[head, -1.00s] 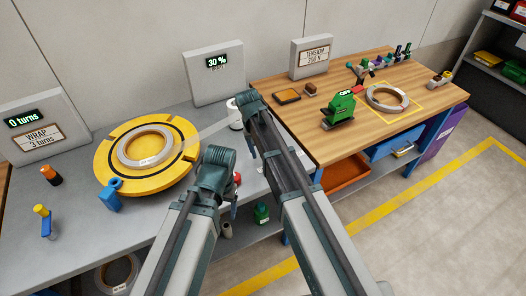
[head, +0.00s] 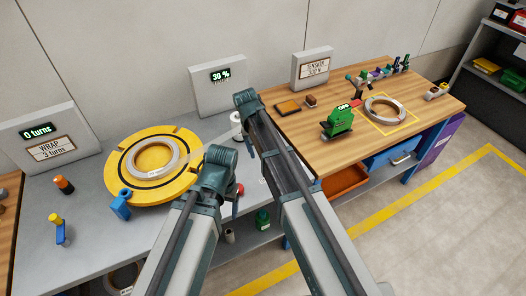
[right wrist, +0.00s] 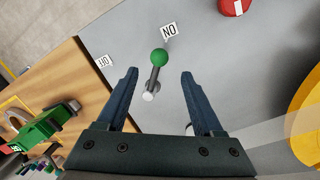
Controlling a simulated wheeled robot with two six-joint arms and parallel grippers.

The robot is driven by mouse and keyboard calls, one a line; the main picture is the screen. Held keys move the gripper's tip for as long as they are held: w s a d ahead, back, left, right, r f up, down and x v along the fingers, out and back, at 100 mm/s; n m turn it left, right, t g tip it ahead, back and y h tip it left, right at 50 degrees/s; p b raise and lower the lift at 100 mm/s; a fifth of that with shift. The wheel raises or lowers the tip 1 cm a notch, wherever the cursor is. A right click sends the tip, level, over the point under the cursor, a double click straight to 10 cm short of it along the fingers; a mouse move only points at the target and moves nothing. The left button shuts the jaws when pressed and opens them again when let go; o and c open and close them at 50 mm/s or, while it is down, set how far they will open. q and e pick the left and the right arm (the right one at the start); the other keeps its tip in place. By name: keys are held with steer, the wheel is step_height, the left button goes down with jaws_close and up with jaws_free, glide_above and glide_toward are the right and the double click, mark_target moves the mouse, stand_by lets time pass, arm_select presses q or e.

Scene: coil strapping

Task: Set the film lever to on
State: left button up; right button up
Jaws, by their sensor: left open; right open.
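The film lever (right wrist: 153,76) shows in the right wrist view as a grey stem with a green ball knob on a grey table. It points from its white-capped pivot toward the ON label (right wrist: 168,31); the OFF label (right wrist: 103,62) lies to the left. My right gripper (right wrist: 160,74) is open, one finger on each side of the lever in the picture, with visible gaps. Whether the fingers are level with the knob I cannot tell. In the head view my left gripper (head: 236,207) is open and mostly hidden behind its arm, and the arms hide the lever area.
A yellow turntable (head: 188,183) carries a coil (head: 137,157) on the grey table. A display reads 30 % (head: 220,75). The wooden bench (head: 320,158) holds a green tool marked OFF (head: 338,122) and another ring (head: 386,110). Floor at the right is clear.

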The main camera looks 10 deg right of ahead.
step_height(320, 180, up, 7)
steer(key=a+p, duration=0.1)
steer(key=p, duration=0.4)
steer(key=shift+w+a+p, duration=0.15)
steer(key=shift+a+p, duration=0.05)
steer(key=shift+p, duration=0.15)
steer(key=shift+f, duration=0.1)
steer(key=s+n+y, duration=0.1)
steer(key=s+n, duration=0.4)
steer(key=s, duration=1.6)
steer(key=shift+s+a+n, duration=0.25)
steer(key=shift+s+n, duration=0.05)
steer(key=shift+n, duration=0.1)
steer(key=shift+f, duration=0.1)
